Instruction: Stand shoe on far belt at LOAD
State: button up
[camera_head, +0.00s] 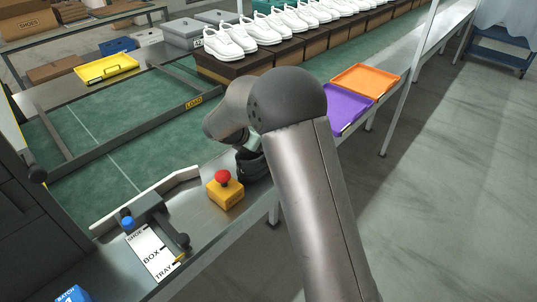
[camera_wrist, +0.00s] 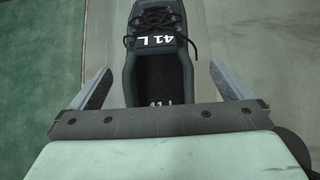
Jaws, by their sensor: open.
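A dark shoe marked "41 L" (camera_wrist: 157,78) lies below my gripper (camera_wrist: 162,85) in the wrist view, its opening towards me and its laces away. My gripper is open, with one finger on each side of the shoe and gaps between. In the head view the shoe (camera_head: 252,163) sits on the grey metal ledge by the near green belt, partly hidden by my arm. My fingers are hidden there. The yellow LOAD label (camera_head: 194,102) is on the dark rail between the green belt areas. The far green belt (camera_head: 125,92) lies beyond this rail.
A red-topped yellow button box (camera_head: 226,188) stands left of the shoe. A lever panel marked SHOE, BOX, TRAY (camera_head: 154,252) is at lower left. Purple (camera_head: 345,108) and orange (camera_head: 366,80) trays lie right. White shoes (camera_head: 262,27) line the back; a yellow tray (camera_head: 106,67) is far left.

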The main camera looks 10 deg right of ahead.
jog(key=x, duration=0.5)
jog(key=shift+w, duration=0.2)
jog(key=c, duration=1.3)
jog(key=shift+r, duration=0.1)
jog(key=c, duration=0.3)
jog(key=shift+r, duration=0.1)
jog(key=shift+c, duration=0.2)
